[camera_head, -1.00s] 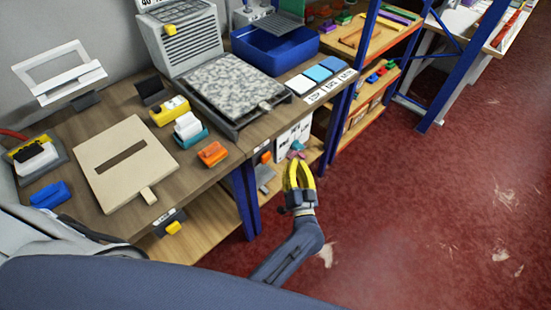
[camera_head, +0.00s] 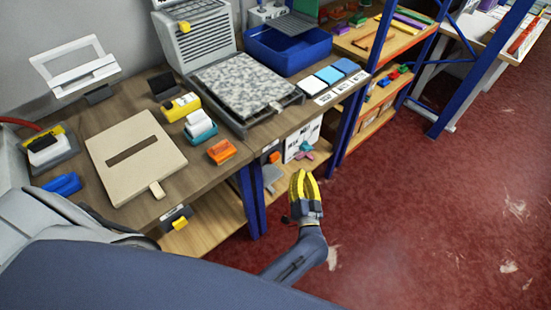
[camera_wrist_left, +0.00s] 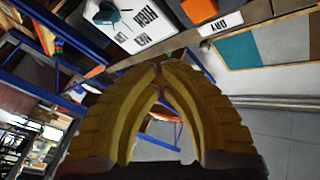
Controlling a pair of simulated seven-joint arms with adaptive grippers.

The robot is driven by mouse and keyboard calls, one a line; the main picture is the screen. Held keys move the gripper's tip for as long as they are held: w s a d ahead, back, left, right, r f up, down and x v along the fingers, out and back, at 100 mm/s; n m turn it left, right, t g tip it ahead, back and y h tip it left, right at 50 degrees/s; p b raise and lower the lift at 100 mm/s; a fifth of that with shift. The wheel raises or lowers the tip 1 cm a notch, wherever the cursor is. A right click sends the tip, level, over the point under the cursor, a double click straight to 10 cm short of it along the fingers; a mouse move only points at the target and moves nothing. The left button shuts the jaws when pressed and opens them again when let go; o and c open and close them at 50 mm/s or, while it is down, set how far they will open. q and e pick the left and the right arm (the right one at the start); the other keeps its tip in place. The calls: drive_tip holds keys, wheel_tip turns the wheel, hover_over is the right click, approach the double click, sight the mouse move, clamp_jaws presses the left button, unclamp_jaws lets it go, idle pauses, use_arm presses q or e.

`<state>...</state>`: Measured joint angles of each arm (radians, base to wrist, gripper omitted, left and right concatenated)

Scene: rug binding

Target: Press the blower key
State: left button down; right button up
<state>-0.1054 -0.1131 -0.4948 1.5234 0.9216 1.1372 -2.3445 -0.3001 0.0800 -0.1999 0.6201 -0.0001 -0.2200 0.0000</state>
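My left gripper (camera_head: 303,174) has yellow ribbed fingers and is in front of the bench's right part, over the red floor. In the left wrist view its fingertips (camera_wrist_left: 161,68) meet, with nothing between them. A white panel (camera_head: 313,130) stands under the bench behind the gripper, with small teal (camera_head: 305,146) and pink (camera_head: 302,155) pieces at its lower front. The gripper appears apart from them. A white lettered panel (camera_wrist_left: 142,22) also shows in the left wrist view. I cannot tell which piece is the blower key. My right gripper is not in view.
The bench holds a beige slotted board (camera_head: 130,180), an orange block (camera_head: 221,151), a speckled slab (camera_head: 240,83) and a blue bin (camera_head: 290,60). A blue post (camera_head: 249,200) stands left of my gripper. The red floor (camera_head: 440,200) to the right is open.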

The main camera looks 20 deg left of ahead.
use_arm(q)
drive_tip(key=w+a, duration=0.3)
drive_tip(key=a, duration=0.3)
drive_tip(key=shift+w+a, duration=0.2)
drive_tip(key=shift+a, duration=0.05)
drive_tip(key=shift+w+a, duration=0.25)
drive_tip(key=shift+a, duration=0.2)
drive_tip(key=shift+w+a, duration=0.2)
drive_tip(key=shift+a, duration=0.25)
idle(2.5)
drive_tip(key=shift+d, duration=0.1)
idle(0.3)
drive_tip(key=shift+s+d, duration=0.45)
drive_tip(key=shift+d, duration=0.3)
drive_tip(key=shift+d, duration=0.15)
drive_tip(key=shift+s+d, duration=0.4)
drive_tip(key=shift+d, duration=0.3)
drive_tip(key=shift+s+d, duration=0.35)
drive_tip(key=shift+d, duration=0.35)
drive_tip(key=shift+s+d, duration=0.4)
drive_tip(key=shift+d, duration=0.3)
